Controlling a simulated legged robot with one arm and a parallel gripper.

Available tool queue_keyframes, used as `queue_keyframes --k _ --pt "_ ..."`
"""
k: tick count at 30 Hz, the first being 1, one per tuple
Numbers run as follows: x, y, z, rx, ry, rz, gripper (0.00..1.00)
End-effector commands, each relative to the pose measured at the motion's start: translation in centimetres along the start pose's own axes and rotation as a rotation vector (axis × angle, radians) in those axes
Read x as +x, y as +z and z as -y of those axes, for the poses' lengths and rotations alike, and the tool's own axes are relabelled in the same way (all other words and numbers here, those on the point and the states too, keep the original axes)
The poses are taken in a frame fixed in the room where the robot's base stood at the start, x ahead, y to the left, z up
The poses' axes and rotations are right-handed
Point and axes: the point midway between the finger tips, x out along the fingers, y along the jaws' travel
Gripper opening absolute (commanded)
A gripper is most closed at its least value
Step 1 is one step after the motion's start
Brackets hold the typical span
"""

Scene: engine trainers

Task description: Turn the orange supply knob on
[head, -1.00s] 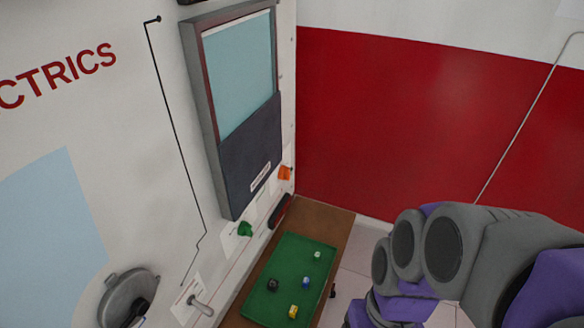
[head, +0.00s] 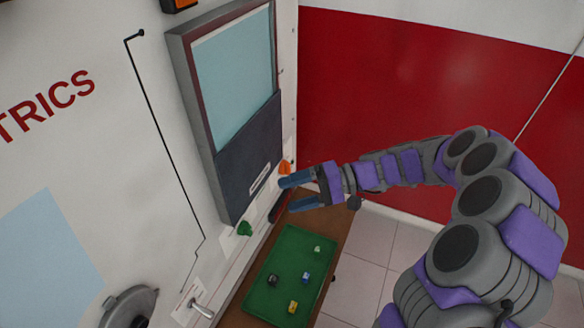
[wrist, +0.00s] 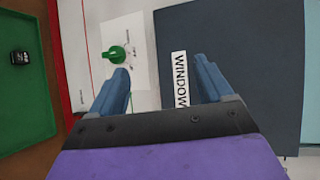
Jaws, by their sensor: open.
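The orange knob (head: 285,167) sits on the white wall panel, at the right lower edge of the dark window unit. My gripper (head: 297,191) is open and empty. In the head view its blue fingers point left at the panel, just below and right of the orange knob, and I cannot tell whether they touch it. The orange knob does not show in the wrist view. The green knob (head: 244,229) is lower left in the head view.
A green tray (head: 262,312) with several small items lies on a brown bench (head: 331,230) below the panel. A metal lever (head: 202,309) sticks out of the panel at lower left. The window unit (head: 252,155) stands out from the wall. A red wall (head: 375,100) is behind.

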Motion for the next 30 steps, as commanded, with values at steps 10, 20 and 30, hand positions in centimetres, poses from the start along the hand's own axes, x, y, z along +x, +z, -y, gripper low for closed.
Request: queue_keyframes --k 10,20,30 --pt "-6.6 -9.4 -7.9 0.004 -0.222 -0.310 0.80" --pt "-12.4 -12.5 -15.8 -0.003 -0.253 -0.547 0.80" --pt "-11.3 -14.0 -16.5 -0.008 -0.253 -0.575 0.80"
